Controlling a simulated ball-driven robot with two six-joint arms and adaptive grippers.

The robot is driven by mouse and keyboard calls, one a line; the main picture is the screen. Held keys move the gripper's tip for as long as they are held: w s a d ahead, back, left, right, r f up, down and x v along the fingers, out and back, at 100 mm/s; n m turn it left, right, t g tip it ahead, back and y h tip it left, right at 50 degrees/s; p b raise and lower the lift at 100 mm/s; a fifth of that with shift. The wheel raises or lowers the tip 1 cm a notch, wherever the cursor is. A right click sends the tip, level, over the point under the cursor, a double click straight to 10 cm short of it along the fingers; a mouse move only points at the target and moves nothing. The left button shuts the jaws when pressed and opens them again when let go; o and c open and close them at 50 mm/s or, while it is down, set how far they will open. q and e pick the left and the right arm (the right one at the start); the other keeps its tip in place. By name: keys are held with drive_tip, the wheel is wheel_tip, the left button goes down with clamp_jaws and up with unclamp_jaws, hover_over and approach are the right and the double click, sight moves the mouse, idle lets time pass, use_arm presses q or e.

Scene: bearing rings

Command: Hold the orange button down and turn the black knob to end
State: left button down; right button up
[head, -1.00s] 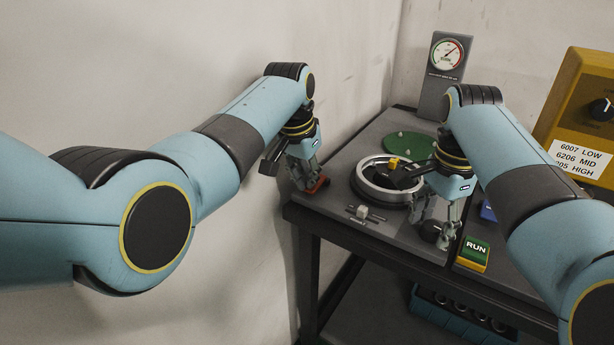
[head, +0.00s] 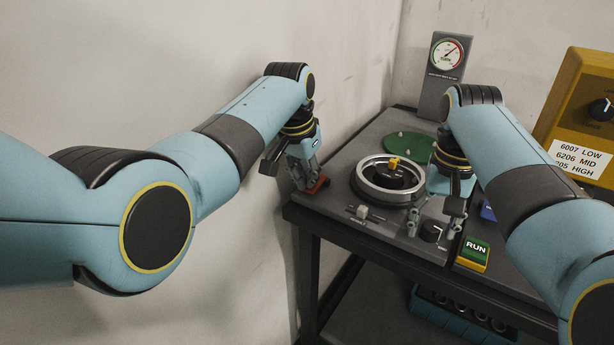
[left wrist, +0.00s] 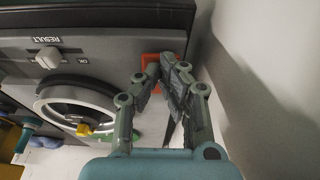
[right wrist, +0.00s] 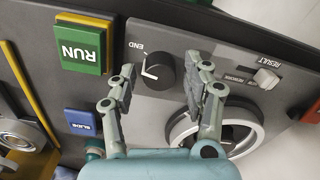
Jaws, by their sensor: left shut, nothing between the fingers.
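The orange button (head: 318,187) sits at the left corner of the grey panel. My left gripper (head: 306,183) is shut with its fingertips at the button. In the left wrist view the fingertips (left wrist: 165,66) cover part of the orange square (left wrist: 150,60); whether it is pressed down I cannot tell. The black knob (head: 431,232) is at the panel's front right; in the right wrist view the knob (right wrist: 160,70) shows a white mark, with the END label (right wrist: 136,46) beside it. My right gripper (right wrist: 160,76) is open, its fingers apart on either side of the knob.
A bearing ring (head: 366,190) with a yellow-topped centre lies between the grippers. A RESULT slider (head: 362,211) is in front of it. The green RUN button (head: 474,250) and a blue button (head: 488,211) are right of the knob. A gauge (head: 447,56) stands behind.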

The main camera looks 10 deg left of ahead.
drive_tip(key=c, duration=0.6)
drive_tip(key=m, duration=0.4)
drive_tip(key=o, duration=0.7)
drive_tip(key=shift+o, duration=0.2)
drive_tip(key=shift+r, duration=2.5)
